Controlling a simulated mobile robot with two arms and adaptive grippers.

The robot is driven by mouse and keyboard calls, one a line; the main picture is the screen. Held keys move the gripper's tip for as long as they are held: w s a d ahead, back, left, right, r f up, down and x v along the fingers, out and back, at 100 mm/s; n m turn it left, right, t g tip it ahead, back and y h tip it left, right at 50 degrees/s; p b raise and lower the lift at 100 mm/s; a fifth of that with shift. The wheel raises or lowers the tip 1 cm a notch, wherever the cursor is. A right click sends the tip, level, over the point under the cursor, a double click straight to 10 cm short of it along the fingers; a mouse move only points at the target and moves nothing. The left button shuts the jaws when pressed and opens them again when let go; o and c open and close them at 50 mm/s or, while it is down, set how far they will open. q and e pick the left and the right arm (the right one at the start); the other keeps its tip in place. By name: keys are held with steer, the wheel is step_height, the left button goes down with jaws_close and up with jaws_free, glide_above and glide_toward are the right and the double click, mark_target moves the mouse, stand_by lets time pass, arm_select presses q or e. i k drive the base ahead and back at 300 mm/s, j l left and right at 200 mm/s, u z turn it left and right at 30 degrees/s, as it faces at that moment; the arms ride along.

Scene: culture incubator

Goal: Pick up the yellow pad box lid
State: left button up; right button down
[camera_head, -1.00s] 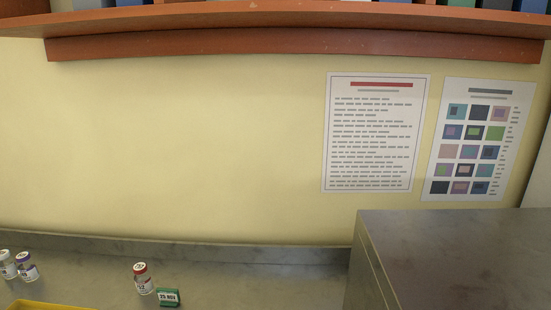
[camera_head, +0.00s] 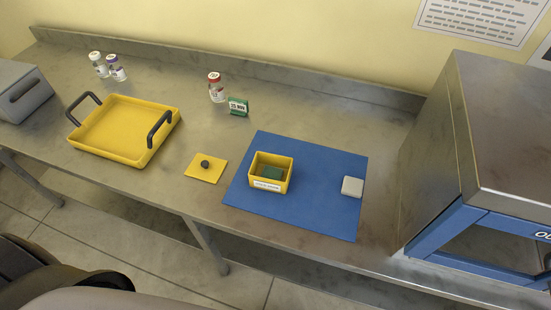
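The yellow pad box lid (camera_head: 213,172) is a flat yellow square with a dark round knob. It lies on the steel bench near the front edge, left of the blue mat (camera_head: 318,212). The yellow pad box (camera_head: 281,184) stands open on the mat, with a dark green thing inside and a white label on its front. Neither gripper shows in the view.
A yellow tray (camera_head: 101,151) with dark handles and a grey box (camera_head: 33,106) stand to the left. Several vials (camera_head: 215,93) and a green block (camera_head: 238,105) stand behind. A white block (camera_head: 352,187) lies on the mat. A steel cabinet (camera_head: 500,130) stands right.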

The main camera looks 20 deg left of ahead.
mark_target(205, 168)
steer(key=u, duration=1.15)
